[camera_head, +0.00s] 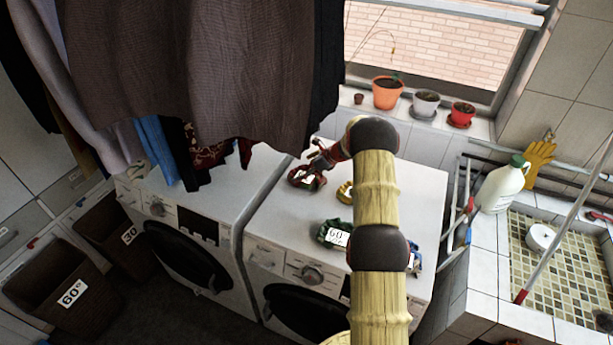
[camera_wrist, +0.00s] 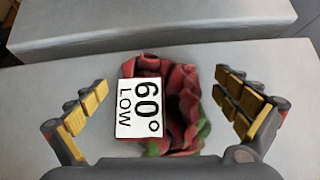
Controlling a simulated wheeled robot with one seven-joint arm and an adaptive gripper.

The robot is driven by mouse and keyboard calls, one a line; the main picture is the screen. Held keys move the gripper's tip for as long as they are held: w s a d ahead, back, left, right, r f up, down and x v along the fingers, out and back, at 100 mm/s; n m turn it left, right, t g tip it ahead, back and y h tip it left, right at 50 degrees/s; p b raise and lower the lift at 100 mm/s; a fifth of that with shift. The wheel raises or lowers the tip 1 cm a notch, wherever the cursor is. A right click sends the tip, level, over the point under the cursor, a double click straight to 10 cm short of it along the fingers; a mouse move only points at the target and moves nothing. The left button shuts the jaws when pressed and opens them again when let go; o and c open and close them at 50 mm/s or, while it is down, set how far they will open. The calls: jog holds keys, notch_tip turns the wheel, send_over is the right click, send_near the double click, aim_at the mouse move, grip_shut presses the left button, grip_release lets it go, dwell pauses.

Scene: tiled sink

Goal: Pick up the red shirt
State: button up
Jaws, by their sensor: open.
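The red shirt (camera_wrist: 185,105) is a crumpled red cloth with some green at its lower edge. It bears a white label reading "60° LOW". It lies on top of the right washing machine, near its back left edge, and also shows in the head view (camera_head: 299,182). My gripper (camera_wrist: 160,82) is open above it, with one finger on each side of the cloth and visible gaps to both. In the head view my gripper (camera_head: 318,166) partly hides the shirt.
On the same washing machine (camera_head: 410,180) lie a green cloth (camera_head: 325,236) with a "60" label, a yellow cloth (camera_head: 345,191) and a blue cloth (camera_head: 415,264) partly behind my arm. Hanging clothes (camera_head: 230,70) cover the upper left. Potted plants (camera_head: 387,93) stand on the sill.

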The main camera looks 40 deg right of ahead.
jog(key=shift+x, duration=1.05)
jog(key=c, duration=0.3)
jog(key=c, duration=0.7)
jog(key=shift+r, duration=0.2)
